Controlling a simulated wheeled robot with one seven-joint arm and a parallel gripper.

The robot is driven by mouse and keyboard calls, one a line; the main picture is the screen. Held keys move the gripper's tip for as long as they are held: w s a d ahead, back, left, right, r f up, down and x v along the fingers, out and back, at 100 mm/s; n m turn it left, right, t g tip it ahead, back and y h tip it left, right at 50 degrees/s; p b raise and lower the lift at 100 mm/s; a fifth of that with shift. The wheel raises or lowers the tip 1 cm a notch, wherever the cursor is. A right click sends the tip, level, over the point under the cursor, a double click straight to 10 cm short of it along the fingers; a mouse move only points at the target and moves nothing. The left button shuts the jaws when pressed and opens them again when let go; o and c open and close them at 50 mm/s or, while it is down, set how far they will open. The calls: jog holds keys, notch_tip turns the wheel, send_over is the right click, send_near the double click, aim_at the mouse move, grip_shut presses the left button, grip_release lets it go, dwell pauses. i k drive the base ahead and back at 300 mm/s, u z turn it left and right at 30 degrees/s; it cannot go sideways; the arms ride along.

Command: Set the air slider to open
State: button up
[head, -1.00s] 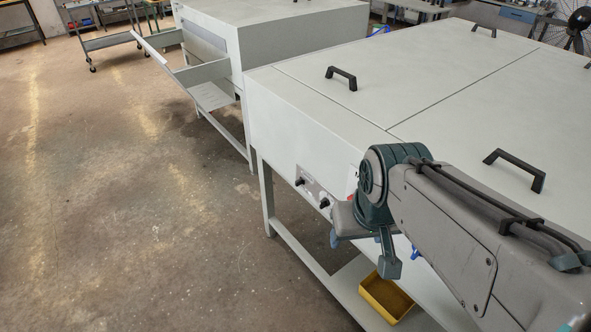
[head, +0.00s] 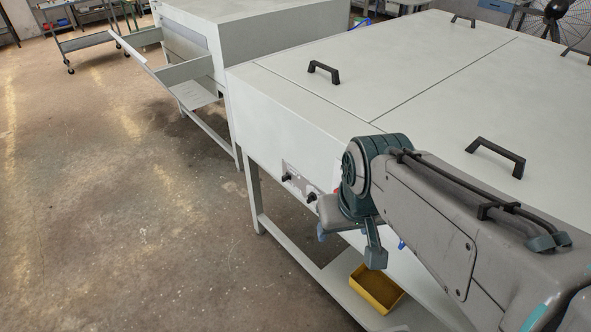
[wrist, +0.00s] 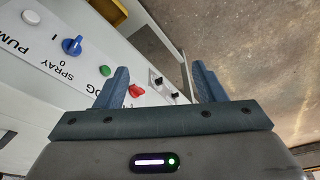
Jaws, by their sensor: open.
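In the wrist view, my gripper (wrist: 162,86) is open and empty, with its two blue fingers spread in front of the machine's front panel. Between the fingers are two small black controls, a nearer one (wrist: 155,79) and a farther one (wrist: 175,96), on a grey plate. They also show in the head view, as a left black control (head: 286,177) and a right one (head: 311,197). I cannot read which is the air slider or its setting. In the head view, my wrist hides most of the gripper and part of the panel.
The wrist view shows a blue spray knob (wrist: 73,45), a green button (wrist: 105,71) and a red switch (wrist: 136,90) along the panel. A yellow bin (head: 376,289) sits on the lower shelf. Open floor (head: 120,220) lies left of the machine.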

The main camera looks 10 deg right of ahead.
aim_at(286, 176)
jog(key=k, duration=0.6)
jog(key=u, duration=0.5)
jog(key=i, duration=1.45)
jog(key=z, duration=0.1)
